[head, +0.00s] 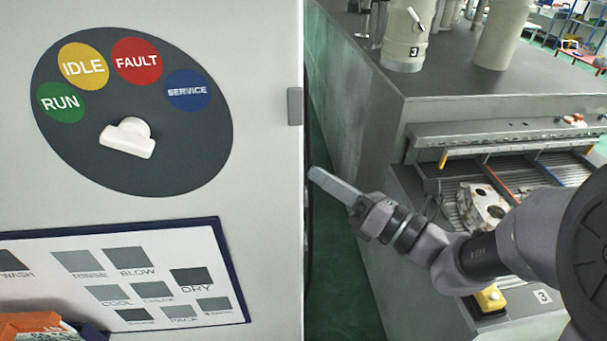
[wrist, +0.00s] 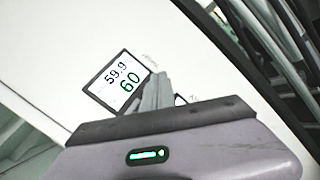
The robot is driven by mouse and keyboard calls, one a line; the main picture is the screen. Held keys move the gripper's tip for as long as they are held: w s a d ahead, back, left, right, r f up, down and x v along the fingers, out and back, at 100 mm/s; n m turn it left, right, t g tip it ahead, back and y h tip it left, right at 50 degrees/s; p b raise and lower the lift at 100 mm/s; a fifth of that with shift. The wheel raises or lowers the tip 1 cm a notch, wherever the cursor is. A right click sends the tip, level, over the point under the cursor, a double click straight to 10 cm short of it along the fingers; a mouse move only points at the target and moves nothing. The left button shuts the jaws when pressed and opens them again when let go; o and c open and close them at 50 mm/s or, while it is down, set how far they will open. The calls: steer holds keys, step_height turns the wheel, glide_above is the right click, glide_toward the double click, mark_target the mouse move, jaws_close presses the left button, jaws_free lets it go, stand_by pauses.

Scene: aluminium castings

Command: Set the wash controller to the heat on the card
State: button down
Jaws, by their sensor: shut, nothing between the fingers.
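The wash controller's small display (wrist: 120,80) shows in the wrist view, tilted on a white panel. It reads 59.9 in black above 60 in green. My gripper (wrist: 162,82) is shut and empty, its fingertips just right of the display in the picture. A small marked key (wrist: 182,99) shows partly behind the fingers; its sign is not readable. In the head view my gripper (head: 318,176) points left at the edge of a pale cabinet, and the controller is not seen there. I cannot make out a card giving the heat in either view.
The pale cabinet (head: 265,180) bears a round status dial (head: 75,145) with a white knob (head: 128,138) and a board of step labels (head: 150,235). At right a grey machine (head: 470,60) has a slatted bed holding a casting (head: 482,208). A yellow object (head: 490,299) sits low.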

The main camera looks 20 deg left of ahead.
steer(key=shift+s+a, duration=0.2)
steer(key=shift+a, duration=0.15)
stand_by(0.4)
steer(key=shift+d, duration=0.1)
steer(key=shift+w+d, duration=0.4)
steer(key=shift+d, duration=0.2)
steer(key=shift+w+d, duration=0.45)
steer(key=shift+d, duration=0.25)
steer(key=shift+w+d, duration=0.4)
steer(key=shift+d, duration=0.3)
steer(key=shift+w+d, duration=0.45)
steer(key=shift+d, duration=0.25)
